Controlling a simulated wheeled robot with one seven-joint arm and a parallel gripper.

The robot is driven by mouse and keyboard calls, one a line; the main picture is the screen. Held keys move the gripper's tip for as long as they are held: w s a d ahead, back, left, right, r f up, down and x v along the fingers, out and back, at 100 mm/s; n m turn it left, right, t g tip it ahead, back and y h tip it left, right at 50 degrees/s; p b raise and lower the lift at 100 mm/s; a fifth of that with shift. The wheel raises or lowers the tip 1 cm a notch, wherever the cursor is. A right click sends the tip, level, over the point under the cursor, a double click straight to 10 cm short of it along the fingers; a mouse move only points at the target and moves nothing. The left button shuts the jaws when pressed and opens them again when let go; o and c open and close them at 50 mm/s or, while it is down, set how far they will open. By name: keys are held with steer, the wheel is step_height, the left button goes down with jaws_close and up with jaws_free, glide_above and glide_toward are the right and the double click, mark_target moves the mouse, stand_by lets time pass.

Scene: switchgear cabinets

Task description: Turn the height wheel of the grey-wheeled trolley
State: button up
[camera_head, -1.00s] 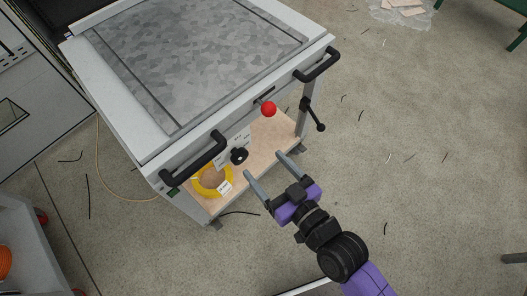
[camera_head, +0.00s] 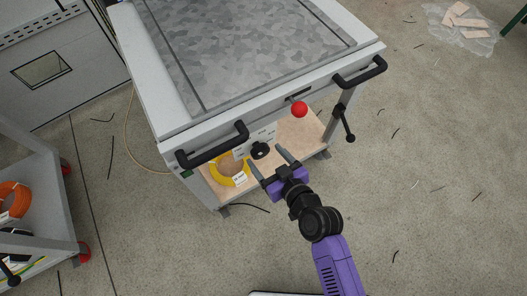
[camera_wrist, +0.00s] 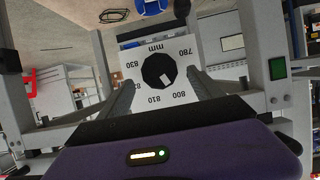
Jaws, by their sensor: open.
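The trolley (camera_head: 235,75) has a grey mottled top, black handles and a red ball knob (camera_head: 299,109) on its front. Its height wheel, a small black knob (camera_head: 260,150), sits on a white plate below the front edge.
A yellow coil (camera_head: 229,170) lies on the trolley's wooden lower shelf. A black crank (camera_head: 345,122) hangs at its right leg. Another grey trolley with red wheels and an orange coil (camera_head: 14,199) stands at left. The floor at right is mostly clear.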

steer(key=shift+x, duration=1.35)
steer(key=c, duration=1.3)
steer(key=shift+c, duration=0.2)
steer(key=shift+f+b, duration=0.1)
steer(key=shift+b, duration=0.35)
steer(key=shift+d+f+m+y+b, duration=0.1)
steer(key=shift+m+y+b, duration=0.35)
steer(key=shift+b, duration=0.2)
steer(key=shift+w+d+f+m+g+y+b, duration=0.1)
steer(key=shift+m+g+y+b, duration=0.4)
steer(key=shift+m+b, duration=0.55)
steer(key=m+y+b, duration=0.1)
steer(key=b, duration=0.1)
steer(key=m+y+b, duration=0.1)
steer(key=m+b, duration=0.1)
steer(key=shift+w+d+g, duration=0.1)
steer(key=shift+d+g, duration=0.1)
steer(key=shift+g, duration=0.2)
steer(key=shift+m, duration=0.3)
